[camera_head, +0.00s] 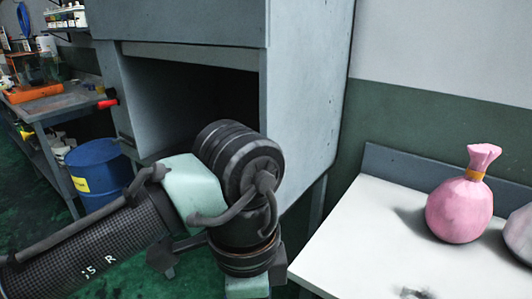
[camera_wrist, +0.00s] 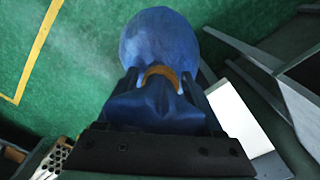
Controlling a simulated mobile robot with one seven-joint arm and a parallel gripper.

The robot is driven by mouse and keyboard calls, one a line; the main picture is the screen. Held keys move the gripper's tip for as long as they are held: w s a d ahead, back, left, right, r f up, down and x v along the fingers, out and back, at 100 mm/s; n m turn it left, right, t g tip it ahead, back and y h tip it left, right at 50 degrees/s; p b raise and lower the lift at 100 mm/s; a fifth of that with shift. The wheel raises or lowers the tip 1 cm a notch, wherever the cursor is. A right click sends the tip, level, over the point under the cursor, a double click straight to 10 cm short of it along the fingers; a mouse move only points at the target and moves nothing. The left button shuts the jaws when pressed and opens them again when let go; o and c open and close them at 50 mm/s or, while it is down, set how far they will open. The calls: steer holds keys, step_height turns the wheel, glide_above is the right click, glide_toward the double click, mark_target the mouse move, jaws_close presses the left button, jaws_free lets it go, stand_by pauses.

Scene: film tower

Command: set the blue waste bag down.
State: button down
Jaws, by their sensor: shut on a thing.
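In the wrist view the blue waste bag (camera_wrist: 158,42) hangs in my gripper (camera_wrist: 160,88). The gripper is shut on the bag's gathered neck, beside the orange tie, and the round body of the bag lies beyond the fingertips. Green floor shows behind the bag, so it is held in the air. In the head view my arm crosses the lower left and middle. The gripper and the blue bag cannot be made out there, hidden behind or below the arm.
A white table (camera_head: 375,235) stands at the right with a pink bag (camera_head: 460,208) on it and part of a pale bag (camera_head: 521,235) at the edge. A grey cabinet (camera_head: 305,95) with a dark opening stands behind my arm. A blue barrel (camera_head: 98,170) is at left.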

steer(key=f+n, duration=0.5)
steer(key=d+f+n, duration=0.1)
steer(key=f+n, duration=0.4)
steer(key=f, duration=0.1)
steer(key=f+n, duration=0.5)
steer(key=f, duration=0.1)
steer(key=shift+s+d+f, duration=0.15)
steer(key=shift+s+f, duration=0.05)
steer(key=shift+s+d+f+n, duration=0.15)
steer(key=shift+f+n, duration=0.35)
steer(key=shift+f, duration=0.05)
steer(key=shift+s+d+f+n, duration=0.1)
steer(key=shift+f+n, duration=0.4)
step_height(320, 180, up, 12)
steer(key=w+p, duration=0.2)
steer(key=p, duration=1.4)
steer(key=s+f, duration=0.1)
steer(key=f, duration=0.1)
steer(key=s+f, duration=0.2)
steer(key=shift+s+f, duration=0.2)
steer(key=shift+s, duration=0.05)
steer(key=shift+s+d+f, duration=0.15)
steer(key=shift+s+f, duration=0.05)
steer(key=shift+f, duration=0.05)
steer(key=shift+w+a+r, duration=0.1)
steer(key=shift+w+a, duration=0.05)
steer(key=shift+a, duration=0.05)
